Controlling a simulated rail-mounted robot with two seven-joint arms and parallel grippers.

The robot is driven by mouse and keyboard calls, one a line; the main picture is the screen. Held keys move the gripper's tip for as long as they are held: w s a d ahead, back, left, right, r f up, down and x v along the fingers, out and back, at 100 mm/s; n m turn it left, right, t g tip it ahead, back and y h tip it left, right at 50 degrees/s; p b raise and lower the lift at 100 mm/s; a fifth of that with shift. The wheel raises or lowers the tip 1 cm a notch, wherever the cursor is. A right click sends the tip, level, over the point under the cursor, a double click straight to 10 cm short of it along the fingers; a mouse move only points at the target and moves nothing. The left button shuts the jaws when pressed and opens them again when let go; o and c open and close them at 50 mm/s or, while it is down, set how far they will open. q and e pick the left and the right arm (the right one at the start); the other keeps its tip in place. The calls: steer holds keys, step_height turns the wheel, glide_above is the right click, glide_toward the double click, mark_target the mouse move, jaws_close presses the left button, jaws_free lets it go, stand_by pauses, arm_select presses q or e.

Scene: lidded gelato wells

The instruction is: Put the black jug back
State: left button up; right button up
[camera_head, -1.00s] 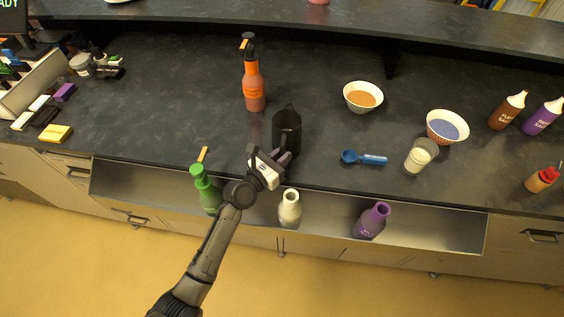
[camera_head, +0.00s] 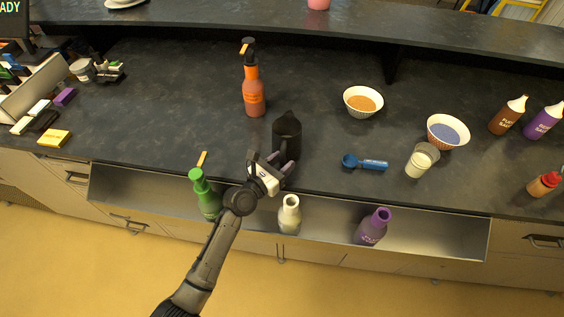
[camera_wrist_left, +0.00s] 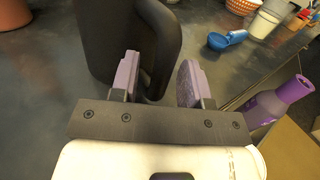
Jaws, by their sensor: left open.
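The black jug (camera_head: 287,133) stands upright on the dark counter, near its front edge. In the left wrist view the jug (camera_wrist_left: 100,40) fills the upper left, with its handle (camera_wrist_left: 165,45) towards my fingers. My left gripper (camera_head: 279,166) is at the near side of the jug, fingers apart. In the left wrist view the left gripper (camera_wrist_left: 158,78) is open, with the lower part of the handle between its two fingers. Whether a finger touches the handle, I cannot tell. My right gripper is not in view.
An open trough below the counter edge holds a green bottle (camera_head: 206,194), a white bottle (camera_head: 289,215) and a purple bottle (camera_head: 373,227). An orange bottle (camera_head: 253,92) stands behind the jug. A blue scoop (camera_head: 366,163) and a glass (camera_head: 420,160) are to the right.

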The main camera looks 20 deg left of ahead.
arm_select(q)
steer(key=shift+r, duration=0.25)
steer(key=p+v, duration=0.1)
steer(key=v, duration=1.1)
steer(key=s+d+f+m+g, duration=0.2)
steer(key=s+f+m+g, duration=0.3)
steer(key=m, duration=0.4)
steer(key=s+d+f+m+g, duration=0.2)
steer(key=s+d+m, duration=0.1)
steer(key=s+m, duration=0.4)
steer(key=s+a+f+m+g+y, duration=0.1)
steer(key=s+a+m+g+y, duration=0.1)
steer(key=s+m, duration=0.5)
steer(key=s+a+f+m+g+y, duration=0.2)
steer(key=s+m+g+y, duration=0.2)
steer(key=s+m, duration=0.4)
steer(key=m, duration=0.3)
steer(key=shift+s+f, duration=0.15)
steer(key=shift+f, duration=0.05)
